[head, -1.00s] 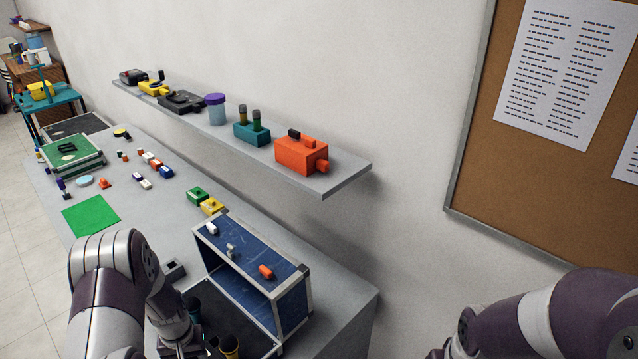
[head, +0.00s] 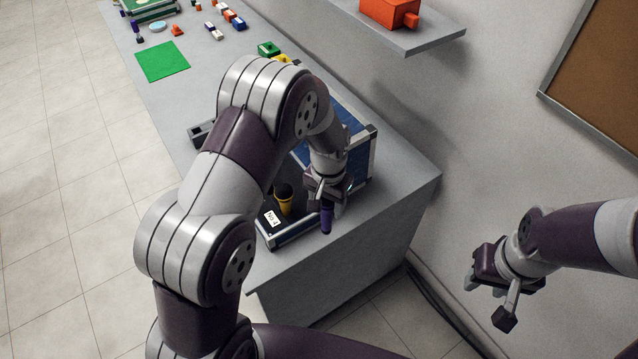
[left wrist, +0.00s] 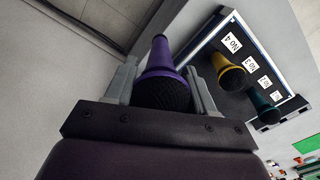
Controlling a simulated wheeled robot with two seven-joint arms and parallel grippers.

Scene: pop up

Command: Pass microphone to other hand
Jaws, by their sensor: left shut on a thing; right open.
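A purple microphone (head: 326,218) with a dark head is held in my left gripper (head: 326,190), near the right front end of the grey table. In the left wrist view the purple microphone (left wrist: 161,62) sits between the two fingers, its dark head towards the camera. My left gripper is shut on it. My right gripper (head: 496,294) is open and empty, out to the right beyond the table end, well apart from the microphone.
An open blue case (head: 359,160) with numbered labels stands on the table (head: 330,272). A yellow microphone (left wrist: 229,73) and a teal one (left wrist: 264,107) stay in it. A wall shelf (head: 430,40) holds an orange box. Floor space is free right of the table.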

